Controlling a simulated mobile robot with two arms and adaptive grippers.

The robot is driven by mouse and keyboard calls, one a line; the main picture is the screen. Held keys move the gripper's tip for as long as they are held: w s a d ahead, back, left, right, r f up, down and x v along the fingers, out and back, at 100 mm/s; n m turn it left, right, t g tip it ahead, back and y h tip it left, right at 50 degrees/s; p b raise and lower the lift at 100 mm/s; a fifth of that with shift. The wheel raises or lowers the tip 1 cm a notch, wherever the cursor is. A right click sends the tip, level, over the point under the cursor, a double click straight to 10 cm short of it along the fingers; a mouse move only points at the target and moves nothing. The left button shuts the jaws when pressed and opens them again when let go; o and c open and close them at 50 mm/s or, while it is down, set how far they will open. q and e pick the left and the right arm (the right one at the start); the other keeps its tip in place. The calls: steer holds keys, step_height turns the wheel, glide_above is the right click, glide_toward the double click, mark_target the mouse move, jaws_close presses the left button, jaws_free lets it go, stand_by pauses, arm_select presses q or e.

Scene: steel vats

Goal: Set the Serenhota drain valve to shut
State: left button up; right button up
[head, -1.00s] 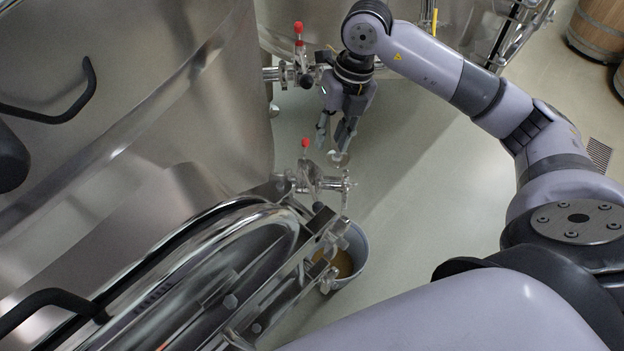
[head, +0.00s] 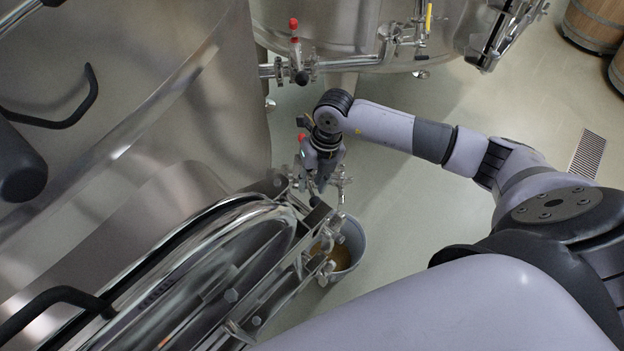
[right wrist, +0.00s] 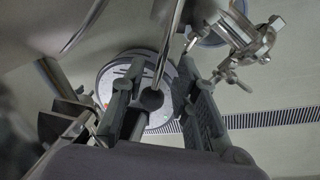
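A steel drain valve with a red-tipped handle (head: 301,138) and a side outlet (head: 341,181) sits low on the near vat (head: 215,110). A second red-tipped valve (head: 294,50) is on the pipe farther back. I cannot read a name on either. My right gripper (head: 322,186) points down at the near valve and partly covers it. In the right wrist view, the fingers of this gripper (right wrist: 160,112) stand apart, with a steel rod and its dark round end (right wrist: 152,98) seen between them. I cannot tell whether they touch anything. My left gripper is out of view.
A bucket (head: 357,245) with brownish contents stands under the near outlet. Steel pipework and a rounded hatch frame (head: 245,215) crowd the near side. Wooden barrels (head: 597,22) and a floor grate (head: 589,153) are at the right. The floor between is clear.

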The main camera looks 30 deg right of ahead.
jaws_close()
stand_by(0.4)
steer(key=shift+s, duration=0.1)
stand_by(0.5)
steer(key=c, duration=0.7)
jaws_free()
steer(key=shift+f, duration=0.1)
steer(key=o, duration=0.7)
steer(key=shift+f, duration=0.1)
